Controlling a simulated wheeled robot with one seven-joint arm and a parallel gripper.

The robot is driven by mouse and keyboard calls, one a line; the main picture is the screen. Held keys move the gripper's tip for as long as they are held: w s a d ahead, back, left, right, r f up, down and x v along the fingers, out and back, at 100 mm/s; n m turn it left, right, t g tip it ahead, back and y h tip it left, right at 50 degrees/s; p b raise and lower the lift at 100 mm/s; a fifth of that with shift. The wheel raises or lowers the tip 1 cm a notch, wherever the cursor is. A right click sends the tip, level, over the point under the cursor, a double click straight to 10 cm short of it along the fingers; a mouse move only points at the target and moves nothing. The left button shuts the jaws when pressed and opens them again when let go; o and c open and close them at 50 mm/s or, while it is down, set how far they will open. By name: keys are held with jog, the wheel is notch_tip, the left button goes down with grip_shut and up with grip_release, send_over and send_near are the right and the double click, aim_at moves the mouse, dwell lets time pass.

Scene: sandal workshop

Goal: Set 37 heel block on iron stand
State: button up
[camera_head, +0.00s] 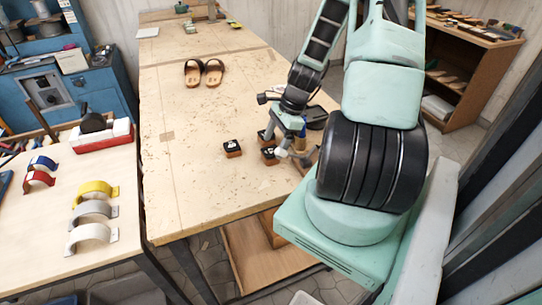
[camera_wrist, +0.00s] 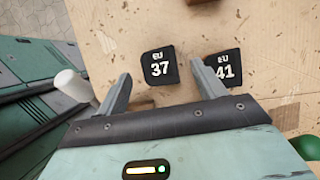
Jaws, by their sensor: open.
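The heel block marked EU 37 (camera_wrist: 159,66) has a black top and lies on the tabletop in the wrist view. My gripper (camera_wrist: 161,70) is open, with its two fingers apart and the 37 block showing between their tips. I see no finger touching it. A block marked EU 41 (camera_wrist: 227,66) lies just right of it, partly behind the right finger. In the head view, my gripper (camera_head: 283,150) is low over the bench beside several small black-topped brown blocks (camera_head: 232,149), whose numbers are unreadable. I cannot clearly identify the iron stand.
A pair of sandals (camera_head: 204,72) lies farther back on the wooden bench (camera_head: 190,195). A white cylinder (camera_wrist: 73,86) shows left of my gripper. The left table holds coloured arched straps (camera_head: 92,235) and a red tray (camera_head: 102,138). The front left of the bench is clear.

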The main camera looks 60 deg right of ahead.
aim_at(271, 151)
jog(key=shift+p+x, duration=0.6)
jog(key=shift+x, duration=1.45)
jog(key=shift+s, duration=0.1)
jog(key=shift+c, duration=0.3)
jog(key=c, duration=1.1)
jog(key=shift+r+b, duration=0.9)
jog(key=shift+r, duration=4.25)
